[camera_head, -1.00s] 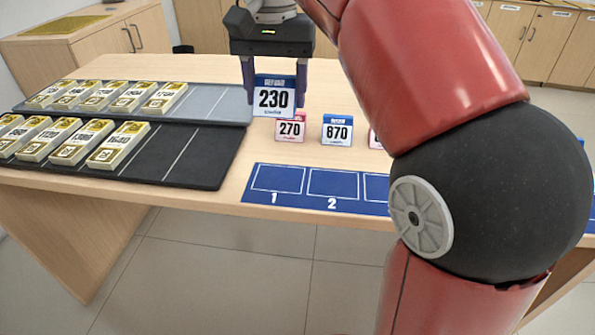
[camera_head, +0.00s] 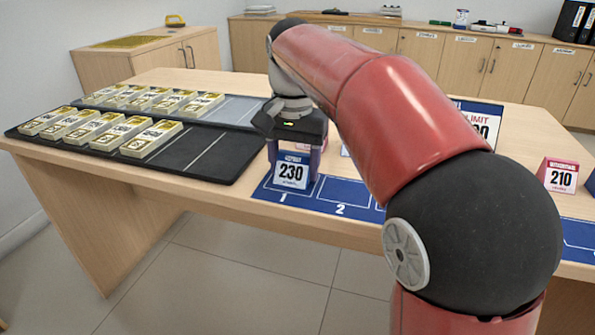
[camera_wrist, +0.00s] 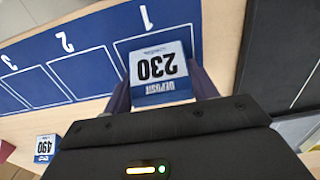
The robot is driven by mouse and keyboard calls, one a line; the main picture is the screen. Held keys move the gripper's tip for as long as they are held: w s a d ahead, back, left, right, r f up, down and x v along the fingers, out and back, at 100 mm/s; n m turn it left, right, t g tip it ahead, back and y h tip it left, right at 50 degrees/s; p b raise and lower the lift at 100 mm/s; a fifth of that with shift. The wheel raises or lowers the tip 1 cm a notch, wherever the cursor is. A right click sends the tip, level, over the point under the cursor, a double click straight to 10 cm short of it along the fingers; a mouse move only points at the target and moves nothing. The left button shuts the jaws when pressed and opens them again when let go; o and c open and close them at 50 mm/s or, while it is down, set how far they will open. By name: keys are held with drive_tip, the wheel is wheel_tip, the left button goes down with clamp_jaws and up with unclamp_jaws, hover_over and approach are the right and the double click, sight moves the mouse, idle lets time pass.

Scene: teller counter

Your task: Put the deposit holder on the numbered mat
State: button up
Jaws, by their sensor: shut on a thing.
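The deposit holder is a small blue and white stand marked 230 (camera_head: 291,172). My gripper (camera_head: 294,158) is shut on it, one finger on each side. It is upright over compartment 1 of the blue numbered mat (camera_head: 263,190), close to the surface; I cannot tell whether it touches. In the wrist view the holder (camera_wrist: 158,75) shows upside down between the fingers, at the square next to the number 1. Squares 2 and 3 of the mat (camera_wrist: 75,72) look empty there. My arm hides part of the mat in the head view.
A black tray (camera_head: 215,155) with several banknote bundles lies left of the mat, a grey one behind it. A blue stand marked 490 (camera_wrist: 45,147) shows in the wrist view. A pink stand marked 210 (camera_head: 560,177) and a LIMIT sign (camera_head: 485,115) stand at right.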

sight(294, 159)
drive_tip(key=shift+r, duration=0.1)
drive_tip(key=o, duration=1)
wheel_tip(294, 159, up, 12)
drive_tip(key=p, duration=0.3)
drive_tip(key=shift+p, duration=0.35)
drive_tip(key=shift+s, duration=0.1)
